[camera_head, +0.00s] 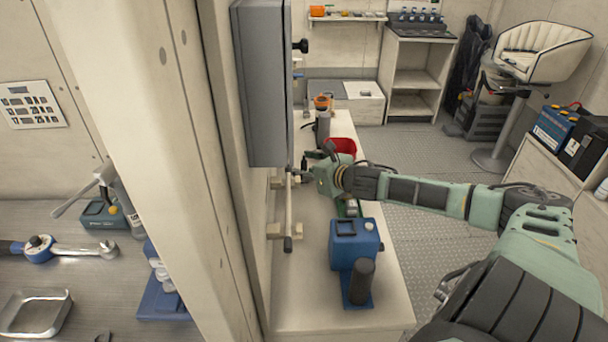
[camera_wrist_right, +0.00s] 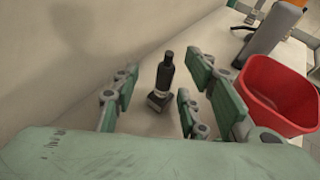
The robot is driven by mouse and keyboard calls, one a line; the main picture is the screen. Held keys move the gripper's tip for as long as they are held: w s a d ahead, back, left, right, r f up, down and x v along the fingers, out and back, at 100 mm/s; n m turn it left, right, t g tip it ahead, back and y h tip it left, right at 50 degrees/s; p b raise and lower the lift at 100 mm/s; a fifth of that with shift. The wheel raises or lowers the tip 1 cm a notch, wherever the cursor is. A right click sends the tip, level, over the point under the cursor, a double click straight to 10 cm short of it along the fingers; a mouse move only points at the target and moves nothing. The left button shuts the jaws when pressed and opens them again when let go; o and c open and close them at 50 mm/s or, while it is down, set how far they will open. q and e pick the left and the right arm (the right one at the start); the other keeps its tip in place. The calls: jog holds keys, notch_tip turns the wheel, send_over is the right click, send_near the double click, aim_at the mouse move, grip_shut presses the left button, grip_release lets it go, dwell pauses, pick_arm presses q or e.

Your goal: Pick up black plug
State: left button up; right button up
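The black plug (camera_wrist_right: 163,80) stands upright on the pale bench top in the right wrist view, with a black top, a grey band and a wider dark base. My right gripper (camera_wrist_right: 158,92) is open, its green and grey fingers on either side of the plug in the picture, with bare bench showing between. I cannot tell how far above it they are. In the head view my right gripper (camera_head: 309,168) is over the bench by the wall, and I cannot make out the plug there. My left gripper is out of view.
A red bin (camera_wrist_right: 278,95) stands right of the fingers, with a grey cylinder (camera_wrist_right: 268,32) behind it. On the bench (camera_head: 300,300) are a blue box (camera_head: 354,240) and a wall-side rail (camera_head: 288,212). A grey cabinet (camera_head: 258,85) hangs left of the gripper.

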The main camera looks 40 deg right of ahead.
grip_shut()
jog(key=shift+r, duration=0.1)
dwell(0.3)
